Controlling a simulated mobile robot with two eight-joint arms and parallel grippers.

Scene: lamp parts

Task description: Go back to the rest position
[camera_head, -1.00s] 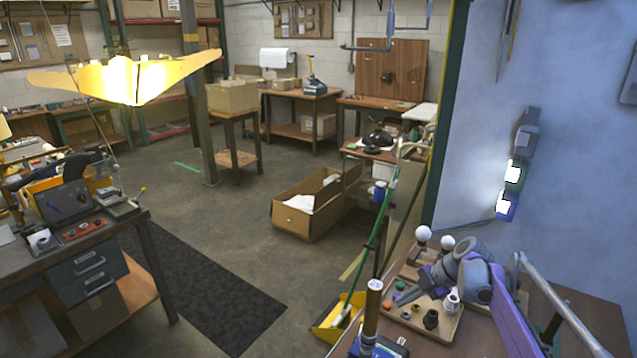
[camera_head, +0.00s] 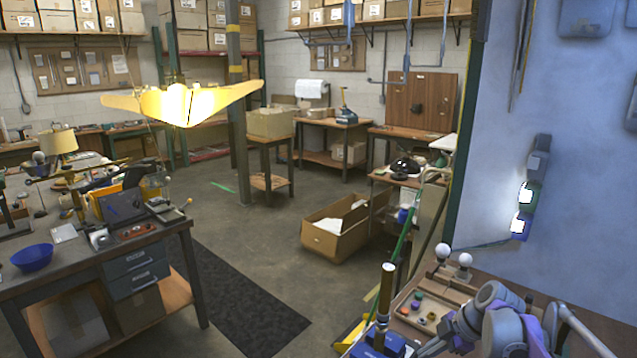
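A wooden parts tray (camera_head: 464,287) lies on the bench at lower right with several small coloured and dark parts in it. Two white round bulbs (camera_head: 443,251) stand at its far end. My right arm's grey and purple links cover the tray's right and front parts. My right gripper (camera_head: 432,347) is at the bottom edge, partly cut off and in front of the tray; its fingers are too unclear to read. My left gripper is out of view.
A brass-coloured post (camera_head: 386,289) rises from a blue base (camera_head: 379,342) left of the tray. A blue wall panel (camera_head: 580,180) stands behind the bench. A dark workbench (camera_head: 70,280) with a blue bowl (camera_head: 32,257) is at left. The floor between is mostly open.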

